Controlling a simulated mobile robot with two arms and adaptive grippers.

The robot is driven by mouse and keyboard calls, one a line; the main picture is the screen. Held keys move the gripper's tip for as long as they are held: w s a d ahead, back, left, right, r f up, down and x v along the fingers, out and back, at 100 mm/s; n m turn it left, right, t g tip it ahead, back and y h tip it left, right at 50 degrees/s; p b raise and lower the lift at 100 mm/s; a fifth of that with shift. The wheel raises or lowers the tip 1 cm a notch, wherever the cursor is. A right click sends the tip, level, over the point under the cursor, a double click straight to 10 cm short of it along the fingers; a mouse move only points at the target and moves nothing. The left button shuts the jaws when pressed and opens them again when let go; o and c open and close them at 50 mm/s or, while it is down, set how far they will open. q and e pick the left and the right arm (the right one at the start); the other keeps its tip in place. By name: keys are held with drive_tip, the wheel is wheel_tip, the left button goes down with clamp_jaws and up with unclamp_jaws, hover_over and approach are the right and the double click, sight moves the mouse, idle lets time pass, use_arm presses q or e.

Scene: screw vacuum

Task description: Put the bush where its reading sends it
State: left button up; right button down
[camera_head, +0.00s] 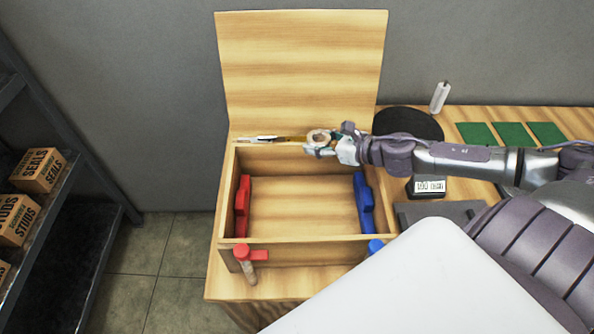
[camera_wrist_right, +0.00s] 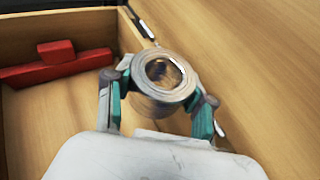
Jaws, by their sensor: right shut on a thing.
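The bush is a metallic ring (camera_head: 318,136), also in the right wrist view (camera_wrist_right: 163,103). My right gripper (camera_head: 322,147) is shut on it, with a teal-padded finger on each side (camera_wrist_right: 158,92). It holds the bush over the back edge of an open wooden box (camera_head: 300,246), near the raised lid (camera_head: 300,65). A small display (camera_head: 428,186) to the right of the box shows digits too small to read surely. My left gripper is not in view.
Inside the box, a red piece (camera_head: 242,207) lines the left wall and a blue piece (camera_head: 363,203) the right. The floor between is bare. A black disc (camera_head: 408,121), white bottle (camera_head: 439,97) and green pads (camera_head: 514,135) are at right. Shelved cartons (camera_head: 38,171) stand left.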

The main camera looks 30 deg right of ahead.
drive_tip(key=a+f+b, duration=0.1)
drive_tip(key=a+f, duration=0.2)
drive_tip(key=a, duration=0.1)
drive_tip(key=a+f+b, duration=0.2)
drive_tip(key=a+f, duration=0.1)
drive_tip(key=a+f+b, duration=0.2)
drive_tip(key=a+f, duration=0.2)
drive_tip(key=shift+s+a, duration=0.15)
drive_tip(key=shift+a, duration=0.2)
drive_tip(key=shift+f+b, duration=0.2)
drive_tip(key=shift+b, duration=0.35)
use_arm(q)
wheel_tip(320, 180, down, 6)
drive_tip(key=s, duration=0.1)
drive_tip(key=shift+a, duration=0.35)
use_arm(e)
drive_tip(key=shift+r, duration=0.15)
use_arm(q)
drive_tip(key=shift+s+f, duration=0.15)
use_arm(e)
drive_tip(key=shift+f, duration=0.6)
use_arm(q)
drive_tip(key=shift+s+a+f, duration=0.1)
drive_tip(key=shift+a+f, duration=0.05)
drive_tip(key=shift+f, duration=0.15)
use_arm(e)
drive_tip(key=shift+c, duration=2)
unclamp_jaws()
